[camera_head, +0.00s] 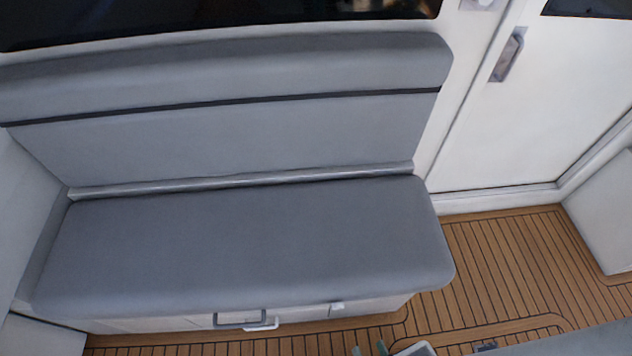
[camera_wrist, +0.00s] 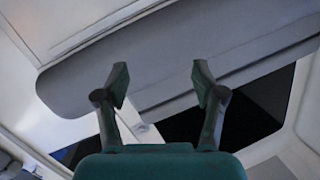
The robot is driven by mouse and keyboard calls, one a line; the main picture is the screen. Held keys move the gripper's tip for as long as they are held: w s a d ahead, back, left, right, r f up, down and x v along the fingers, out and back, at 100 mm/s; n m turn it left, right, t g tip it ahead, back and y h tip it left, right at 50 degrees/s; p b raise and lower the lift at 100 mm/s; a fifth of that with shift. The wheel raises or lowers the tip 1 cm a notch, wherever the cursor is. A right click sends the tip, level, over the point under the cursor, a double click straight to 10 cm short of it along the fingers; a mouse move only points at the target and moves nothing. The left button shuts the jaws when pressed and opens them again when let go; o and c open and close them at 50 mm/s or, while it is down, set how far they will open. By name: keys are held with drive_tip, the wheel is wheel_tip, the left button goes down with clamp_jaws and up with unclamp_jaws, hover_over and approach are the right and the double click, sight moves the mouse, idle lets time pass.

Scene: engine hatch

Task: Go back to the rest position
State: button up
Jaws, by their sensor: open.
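My gripper (camera_wrist: 158,85) shows in the wrist view with its two fingers spread apart. It is open and nothing is between the fingers. Behind the fingers is a long grey padded panel (camera_wrist: 230,45), apart from them as far as I can tell. In the head view my gripper is not clearly seen; only small green and grey parts show at the bottom edge. The engine hatch cannot be made out for certain in either view.
A grey cushioned bench (camera_head: 250,240) with a backrest (camera_head: 230,140) fills the left and middle. Its base has a handle (camera_head: 240,319). A white door (camera_head: 550,110) with a latch (camera_head: 508,55) stands at right. The wooden plank floor (camera_head: 500,250) is clear before the door.

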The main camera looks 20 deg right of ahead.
drive_tip(key=s+r+n, duration=0.1)
drive_tip(key=r+n, duration=0.1)
drive_tip(key=r, duration=1.3)
drive_tip(key=s+r+n+g+y, duration=0.1)
drive_tip(key=s+r+n, duration=0.1)
drive_tip(key=r, duration=1.3)
drive_tip(key=shift+n+y, duration=0.3)
drive_tip(key=shift+n, duration=0.5)
drive_tip(key=shift+s+a, duration=0.1)
